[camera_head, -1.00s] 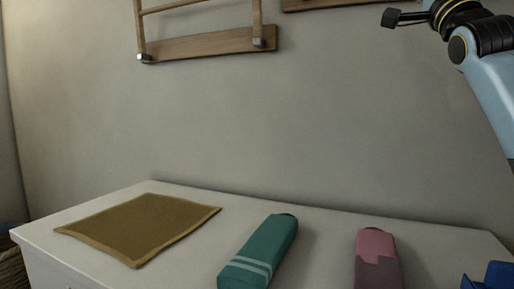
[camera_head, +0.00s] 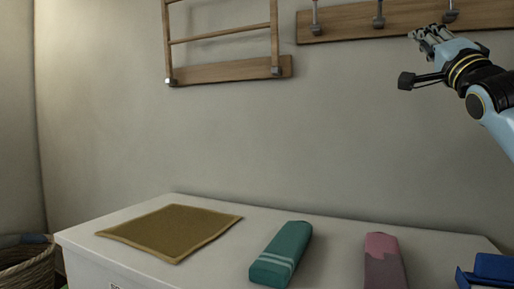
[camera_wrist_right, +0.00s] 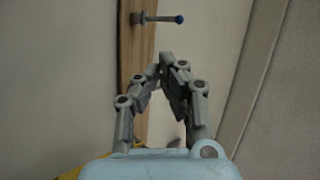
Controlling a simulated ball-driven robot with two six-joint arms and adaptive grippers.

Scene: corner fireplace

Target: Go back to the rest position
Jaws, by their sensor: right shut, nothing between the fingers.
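My right gripper (camera_head: 422,34) is raised at the upper right of the head view, in front of the wall and close under the hook rail in the picture. In the right wrist view its fingers (camera_wrist_right: 166,62) come together at the tips, shut with nothing between them. My left gripper is in neither view.
A white cabinet top (camera_head: 215,265) below holds a mustard cloth (camera_head: 172,232), a teal case (camera_head: 283,254), a pink case (camera_head: 384,262) and a blue object (camera_head: 488,270). A wooden rack (camera_head: 225,72) and a hook rail (camera_head: 345,21) are on the wall. A basket (camera_head: 25,272) stands at left.

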